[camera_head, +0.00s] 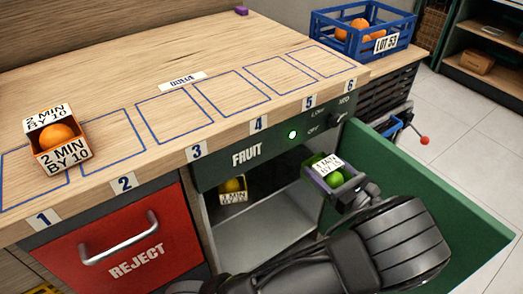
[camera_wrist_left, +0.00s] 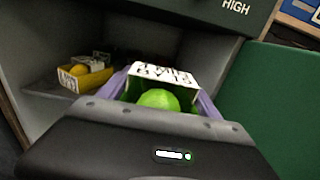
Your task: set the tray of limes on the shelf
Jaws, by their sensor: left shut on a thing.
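The tray of limes (camera_head: 325,164) is a small box with a white lettered card and a green lime (camera_head: 336,179) showing. My left gripper (camera_head: 331,181) is shut on it, with purple fingers on either side. It holds the tray in front of the open FRUIT compartment, near its right side. In the left wrist view the tray's card (camera_wrist_left: 163,74) stands behind the lime (camera_wrist_left: 158,99). The shelf (camera_head: 265,214) is the grey floor inside the compartment. My right gripper is not in view.
A yellow tray with a lemon (camera_head: 232,186) stands inside at the left; the shelf right of it looks free. The green door (camera_head: 440,195) stands open at the right. An orange tray (camera_head: 47,158) sits on the counter. A blue crate (camera_head: 340,44) stands at the back.

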